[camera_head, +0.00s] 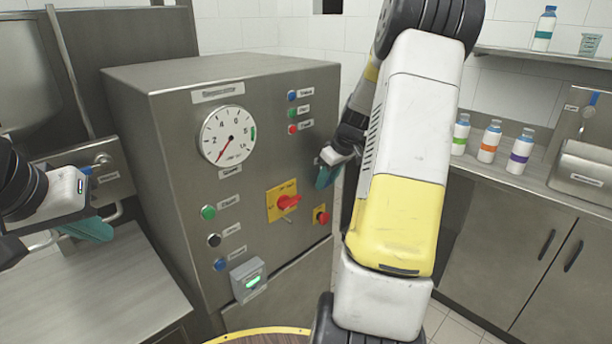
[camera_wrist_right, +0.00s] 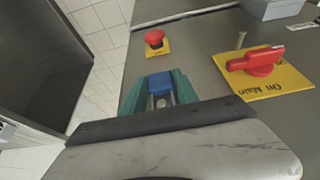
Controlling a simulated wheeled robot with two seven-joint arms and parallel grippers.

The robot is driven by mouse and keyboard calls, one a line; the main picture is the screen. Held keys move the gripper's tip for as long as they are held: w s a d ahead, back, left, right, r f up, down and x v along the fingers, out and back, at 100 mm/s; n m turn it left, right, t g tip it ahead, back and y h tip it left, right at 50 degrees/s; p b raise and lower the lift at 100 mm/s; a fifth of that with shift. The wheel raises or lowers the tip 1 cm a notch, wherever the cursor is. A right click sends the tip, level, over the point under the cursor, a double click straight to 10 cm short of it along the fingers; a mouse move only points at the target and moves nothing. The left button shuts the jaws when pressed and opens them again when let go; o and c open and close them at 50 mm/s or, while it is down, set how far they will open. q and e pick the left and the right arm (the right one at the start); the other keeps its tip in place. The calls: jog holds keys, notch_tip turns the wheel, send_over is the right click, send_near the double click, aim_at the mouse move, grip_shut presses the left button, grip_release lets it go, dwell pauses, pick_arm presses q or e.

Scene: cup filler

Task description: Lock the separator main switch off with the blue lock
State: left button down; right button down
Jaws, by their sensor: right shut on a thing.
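The separator main switch is a red rotary knob (camera_head: 288,202) on a yellow plate (camera_head: 275,212) on the steel separator's front. In the right wrist view the red knob (camera_wrist_right: 262,60) lies right of the fingers, on its labelled plate.
A red emergency button (camera_head: 322,217) sits on the panel close to the main switch. A gauge (camera_head: 228,135), push buttons and a grey box with a green display (camera_head: 248,279) share the panel. A counter with bottles (camera_head: 489,141) stands at the right.

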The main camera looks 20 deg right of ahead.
jog(key=shift+f, duration=0.2)
jog(key=c, duration=0.9)
grip_release()
